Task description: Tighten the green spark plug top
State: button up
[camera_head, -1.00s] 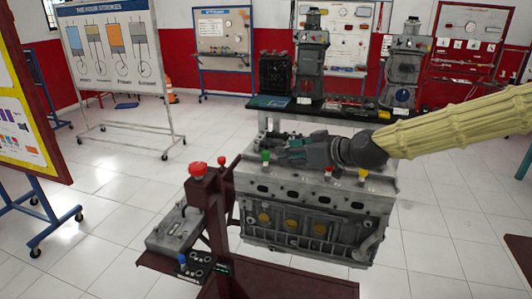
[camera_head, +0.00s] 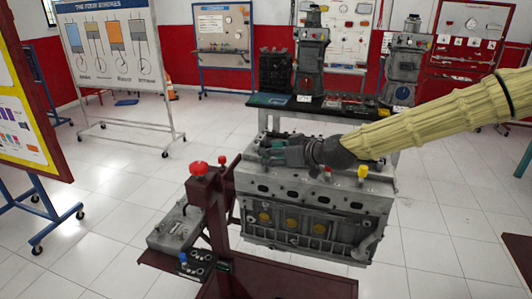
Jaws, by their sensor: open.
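The engine block (camera_head: 310,200) stands on a dark red stand in the middle of the head view. My gripper (camera_head: 268,154) reaches in from the right over the top of the block and is open. A red plug top (camera_head: 328,170) and a yellow plug top (camera_head: 361,173) show on the block to the right.
The dark red stand (camera_head: 217,220) carries a red knob (camera_head: 198,169) and a small control box (camera_head: 203,264) at the left. Behind the block is a dark workbench (camera_head: 340,110) with engine models. A whiteboard (camera_head: 112,45) stands at the back left. White floor is clear around the stand.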

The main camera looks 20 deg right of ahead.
jog(key=shift+p+x, duration=0.35)
jog(key=shift+x, duration=1.3)
grip_shut()
